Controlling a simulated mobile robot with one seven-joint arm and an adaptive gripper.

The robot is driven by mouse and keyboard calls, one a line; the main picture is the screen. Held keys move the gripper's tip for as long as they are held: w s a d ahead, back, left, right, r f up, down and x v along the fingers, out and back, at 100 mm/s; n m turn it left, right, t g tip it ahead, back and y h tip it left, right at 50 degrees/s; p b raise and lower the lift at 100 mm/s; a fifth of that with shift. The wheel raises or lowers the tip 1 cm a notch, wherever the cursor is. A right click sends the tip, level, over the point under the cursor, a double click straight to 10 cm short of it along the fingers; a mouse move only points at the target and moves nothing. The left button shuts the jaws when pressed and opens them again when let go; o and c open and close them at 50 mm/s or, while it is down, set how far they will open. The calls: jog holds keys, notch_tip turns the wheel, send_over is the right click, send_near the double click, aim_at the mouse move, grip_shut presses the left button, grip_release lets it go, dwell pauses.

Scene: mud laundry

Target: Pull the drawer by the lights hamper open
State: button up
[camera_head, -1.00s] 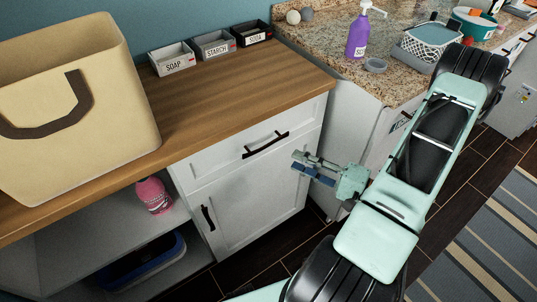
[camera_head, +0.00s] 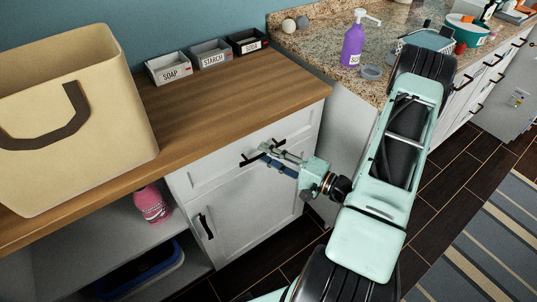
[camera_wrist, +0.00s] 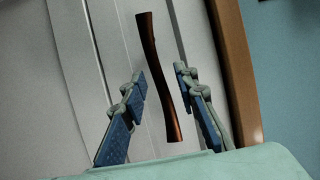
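The white drawer (camera_head: 207,172) sits under the wooden counter beside the tan hamper (camera_head: 75,120). It looks closed, flush with the cabinet front. Its dark bar handle (camera_head: 246,160) is partly hidden by my gripper (camera_head: 265,158) in the head view. In the wrist view the handle (camera_wrist: 159,75) runs lengthwise between the two blue-padded fingers of my gripper (camera_wrist: 159,80). The fingers are open, with a visible gap on either side of the handle. I cannot tell how deep the handle sits between the fingertips.
A cabinet door with its own dark handle (camera_head: 206,226) is below the drawer. An open shelf at left holds a pink bottle (camera_head: 152,204) and a blue-rimmed bin (camera_head: 142,268). Small labelled trays (camera_head: 210,54) stand at the counter's back. A granite counter (camera_head: 335,66) adjoins at right.

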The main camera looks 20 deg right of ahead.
jog(key=shift+c, duration=0.7)
grip_shut()
jog(key=shift+s, duration=0.1)
